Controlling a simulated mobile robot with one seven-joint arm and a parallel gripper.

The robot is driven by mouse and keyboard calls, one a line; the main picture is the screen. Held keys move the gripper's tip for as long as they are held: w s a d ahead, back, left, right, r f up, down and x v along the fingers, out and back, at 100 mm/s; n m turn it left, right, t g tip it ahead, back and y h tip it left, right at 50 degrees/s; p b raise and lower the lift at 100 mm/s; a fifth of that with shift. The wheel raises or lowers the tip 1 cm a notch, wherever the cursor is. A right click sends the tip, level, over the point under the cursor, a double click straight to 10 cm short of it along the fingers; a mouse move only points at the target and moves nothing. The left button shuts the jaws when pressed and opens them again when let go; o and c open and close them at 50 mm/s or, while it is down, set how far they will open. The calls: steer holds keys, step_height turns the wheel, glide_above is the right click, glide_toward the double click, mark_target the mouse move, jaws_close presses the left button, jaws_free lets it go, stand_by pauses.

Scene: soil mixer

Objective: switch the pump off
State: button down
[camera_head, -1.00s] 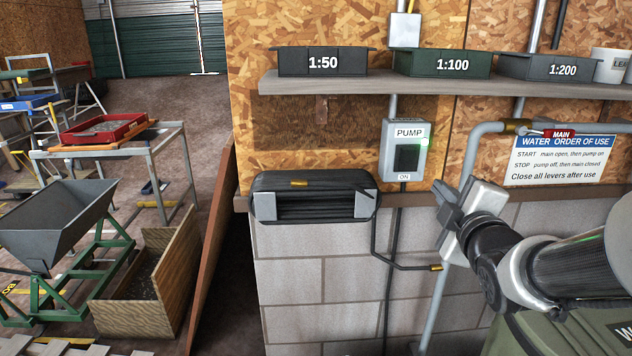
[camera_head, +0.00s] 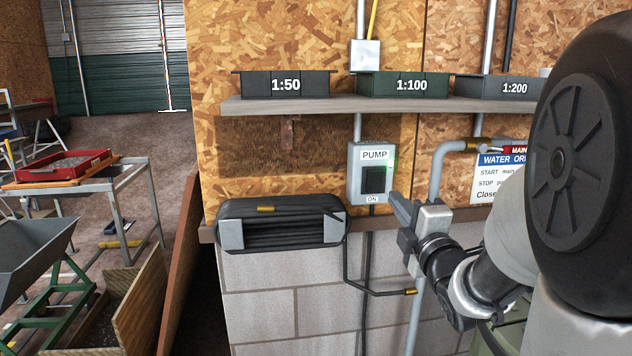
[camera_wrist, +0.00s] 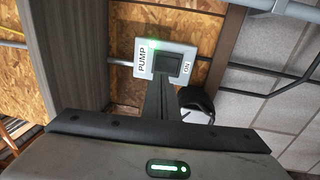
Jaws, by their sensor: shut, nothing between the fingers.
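The pump switch box (camera_head: 370,172) is a grey box on the wooden wall, labelled PUMP above and ON below. It has a black rocker (camera_head: 374,180) and a lit green lamp (camera_head: 391,165). In the wrist view the box (camera_wrist: 145,72) lies sideways just past my fingers, with its lamp glowing green. My gripper (camera_head: 396,203) is shut and empty, just right of and below the box in the head view. In the wrist view my closed fingers (camera_wrist: 159,88) point at the rocker and overlap its lower edge; whether they touch it I cannot tell.
A shelf (camera_head: 290,105) with labelled trays runs above the box. A coiled black hose (camera_head: 282,224) hangs at lower left. A grey pipe (camera_head: 437,165) and a water-order sign (camera_head: 490,180), partly hidden by my arm, are to the right.

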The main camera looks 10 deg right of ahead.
mark_target(377, 175)
steer(key=w, duration=0.6)
steer(key=w+r, duration=0.1)
steer(key=w, duration=0.2)
steer(key=shift+w+r, duration=0.1)
steer(key=shift+w, duration=0.1)
steer(key=shift+b, duration=0.35)
steer(key=shift+w, duration=0.15)
